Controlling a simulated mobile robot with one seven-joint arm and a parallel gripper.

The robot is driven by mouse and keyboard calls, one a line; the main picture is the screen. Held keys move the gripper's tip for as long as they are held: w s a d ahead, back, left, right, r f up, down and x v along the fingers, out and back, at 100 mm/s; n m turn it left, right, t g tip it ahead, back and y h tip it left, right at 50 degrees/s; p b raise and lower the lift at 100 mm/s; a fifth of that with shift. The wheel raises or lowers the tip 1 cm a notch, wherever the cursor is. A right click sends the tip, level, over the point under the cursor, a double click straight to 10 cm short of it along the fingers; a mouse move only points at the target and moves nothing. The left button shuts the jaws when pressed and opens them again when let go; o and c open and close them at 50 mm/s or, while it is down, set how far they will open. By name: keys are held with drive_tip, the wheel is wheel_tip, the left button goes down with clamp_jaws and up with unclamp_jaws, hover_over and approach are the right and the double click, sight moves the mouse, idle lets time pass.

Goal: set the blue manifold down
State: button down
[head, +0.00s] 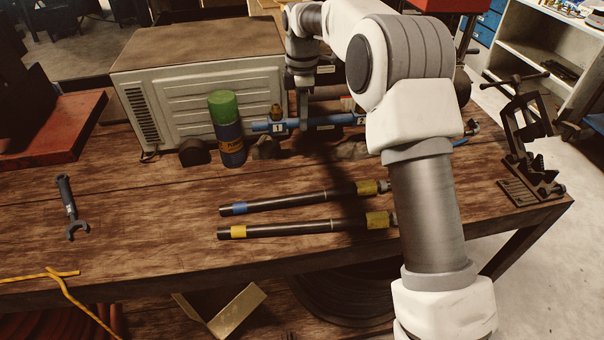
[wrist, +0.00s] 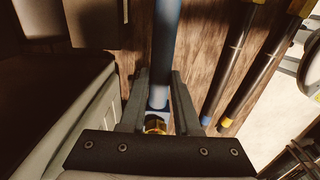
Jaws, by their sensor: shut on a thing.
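The blue manifold (head: 336,120) is a blue tube with a white label marked 1 and a brass fitting near its left end. It lies roughly level across the back of the bench, in front of the grey metal box. My gripper (head: 303,112) comes down from above and is shut on it near the labelled end. In the wrist view the manifold (wrist: 166,45) runs between the two fingers, with the brass fitting close to the gripper's base. Dark blocks (head: 267,148) stand below the tube; I cannot tell whether it touches them. My arm hides its right part.
A green-capped blue can (head: 228,130) stands close to the manifold's left end. The grey metal box (head: 200,95) is behind. A wrench (head: 68,205) lies left, and a black vise (head: 530,150) stands right.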

drive_tip(key=shift+a+f, duration=0.1)
drive_tip(key=shift+a, duration=0.05)
drive_tip(key=b, duration=0.1)
hover_over(278, 186)
wheel_tip(278, 186, down, 6)
drive_tip(key=shift+w+f, duration=0.1)
drive_tip(key=shift+f, duration=2.25)
drive_tip(key=c, duration=0.6)
unclamp_jaws()
